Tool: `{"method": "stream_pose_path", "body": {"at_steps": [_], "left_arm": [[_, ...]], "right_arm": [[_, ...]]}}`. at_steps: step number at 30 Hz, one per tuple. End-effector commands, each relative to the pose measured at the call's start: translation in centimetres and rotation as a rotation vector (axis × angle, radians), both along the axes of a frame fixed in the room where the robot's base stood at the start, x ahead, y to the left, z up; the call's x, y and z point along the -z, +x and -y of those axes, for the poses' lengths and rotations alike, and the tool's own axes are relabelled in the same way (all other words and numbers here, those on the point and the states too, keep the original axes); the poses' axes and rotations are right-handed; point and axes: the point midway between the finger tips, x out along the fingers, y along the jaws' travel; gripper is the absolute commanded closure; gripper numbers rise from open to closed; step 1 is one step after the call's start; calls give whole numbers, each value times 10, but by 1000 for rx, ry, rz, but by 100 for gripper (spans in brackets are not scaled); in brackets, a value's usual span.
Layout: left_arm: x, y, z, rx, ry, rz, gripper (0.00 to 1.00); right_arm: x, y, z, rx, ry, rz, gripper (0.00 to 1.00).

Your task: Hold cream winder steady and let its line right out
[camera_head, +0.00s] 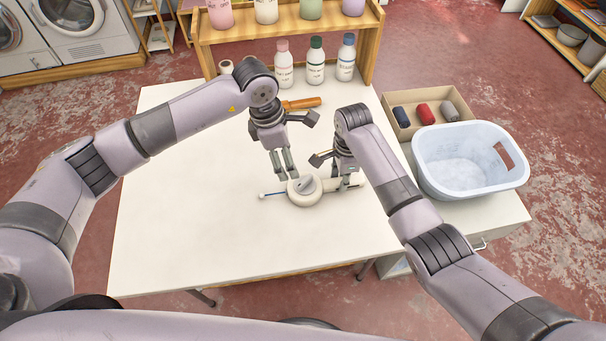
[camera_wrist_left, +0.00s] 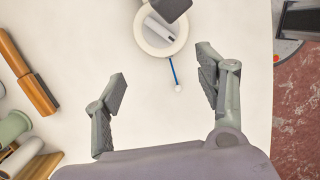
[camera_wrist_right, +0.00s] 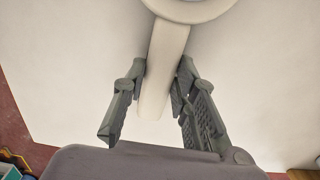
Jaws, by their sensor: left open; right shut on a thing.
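The cream winder (camera_head: 305,194) lies on the white table, its round body at the left and its handle pointing right. A short blue line (camera_wrist_left: 174,70) with a small white bead (camera_wrist_left: 178,87) at its end sticks out of the body. In the head view the bead (camera_head: 262,196) lies left of the body. My right gripper (camera_head: 347,184) is shut on the winder's handle (camera_wrist_right: 165,65). My left gripper (camera_head: 283,177) is open and empty, just above and left of the body. In the left wrist view the bead shows between its spread fingers (camera_wrist_left: 162,68).
An orange-handled tool (camera_head: 302,103) and several bottles (camera_head: 315,62) stand or lie toward the back. At the right are a box of spools (camera_head: 392,98) and a pale blue basket (camera_head: 465,185). The table's left and front areas (camera_head: 190,220) are clear.

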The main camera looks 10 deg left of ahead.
Motion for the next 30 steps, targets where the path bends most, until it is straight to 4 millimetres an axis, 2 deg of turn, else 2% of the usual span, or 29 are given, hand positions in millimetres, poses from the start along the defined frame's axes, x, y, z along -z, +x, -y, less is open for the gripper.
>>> {"method": "stream_pose_path", "body": {"at_steps": [9,15,23,26,30], "left_arm": [[-7,21,-1,474,-68,-58,35],[-15,30,0,711,-145,-55,35],[-18,34,2,842,-197,-40,35],[-10,32,5,849,-201,-40,35],[12,26,13,850,-202,-41,35]], "right_arm": [[0,0,0,0,0,0,100],[0,0,0,0,0,0,100],[0,0,0,0,0,0,100],[0,0,0,0,0,0,100],[0,0,0,0,0,0,100]]}}
